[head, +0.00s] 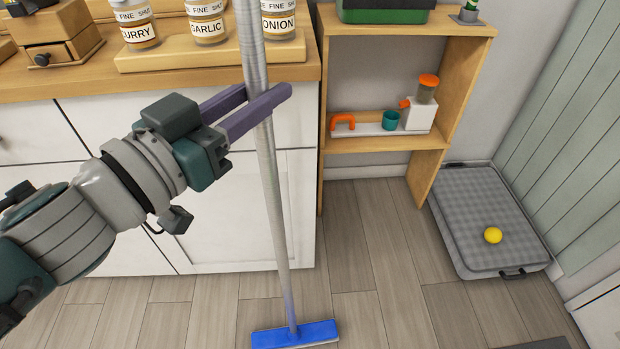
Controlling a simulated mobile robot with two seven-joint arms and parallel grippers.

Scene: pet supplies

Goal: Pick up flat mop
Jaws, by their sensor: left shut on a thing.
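The flat mop (279,215) has a long grey metal handle and a flat blue head (295,335). It stands nearly upright in front of the white cabinet, leaning slightly. Its head is at the bottom of the head view, at the wood floor; I cannot tell if it touches. The handle's top runs out of the picture. My left gripper (268,103) reaches in from the left, its purple fingers shut around the upper part of the handle. My right gripper is not in view.
A wooden counter (85,83) with spice jars (207,22) stands behind the mop. A wooden shelf (385,145) holds a feeder and a teal cup (391,120). Floor between is clear.

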